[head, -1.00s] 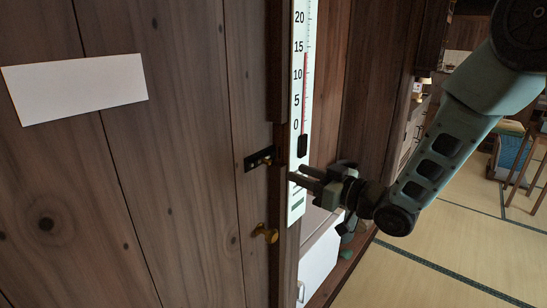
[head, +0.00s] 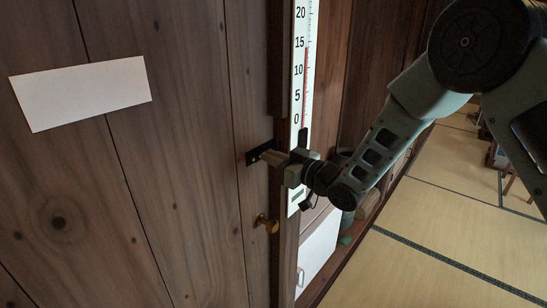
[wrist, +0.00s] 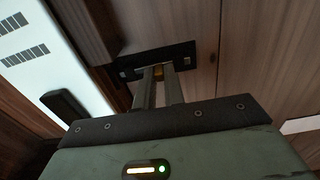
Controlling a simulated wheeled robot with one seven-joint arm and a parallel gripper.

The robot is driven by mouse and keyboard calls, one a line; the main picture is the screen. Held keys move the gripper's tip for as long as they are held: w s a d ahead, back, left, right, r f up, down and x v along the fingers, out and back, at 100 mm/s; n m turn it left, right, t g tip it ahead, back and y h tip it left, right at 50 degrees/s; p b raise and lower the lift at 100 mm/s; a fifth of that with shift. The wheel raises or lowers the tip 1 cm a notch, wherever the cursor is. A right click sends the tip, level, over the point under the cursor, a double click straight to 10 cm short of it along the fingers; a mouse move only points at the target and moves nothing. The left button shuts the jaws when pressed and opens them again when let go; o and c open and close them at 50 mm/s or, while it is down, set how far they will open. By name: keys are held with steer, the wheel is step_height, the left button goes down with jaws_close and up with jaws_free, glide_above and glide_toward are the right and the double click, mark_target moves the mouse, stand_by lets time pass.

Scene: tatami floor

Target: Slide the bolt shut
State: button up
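The bolt's black plate (head: 254,154) is fixed to the wooden door near its right edge. In the wrist view the black plate (wrist: 185,52) lies just beyond my fingertips. A small brass-coloured part of the bolt (wrist: 158,71) shows between the fingertips. My gripper (head: 272,156) is at the plate, and its two fingers (wrist: 157,75) stand a narrow gap apart on either side of the brass part. Whether they press on it I cannot tell. My gripper hides part of the bolt in the head view.
A brass knob (head: 266,224) sticks out of the door below the bolt. A tall white thermometer (head: 302,65) hangs right of the door frame. A blank white paper (head: 80,93) is on the door. Tatami floor (head: 400,275) lies open at the right.

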jaws_close()
steer(key=shift+w, duration=0.1)
steer(key=shift+w+d+b, duration=0.6)
steer(key=shift+w+b, duration=0.05)
steer(key=shift+b, duration=0.2)
steer(key=o, duration=0.6)
jaws_free()
steer(key=shift+d, duration=0.1)
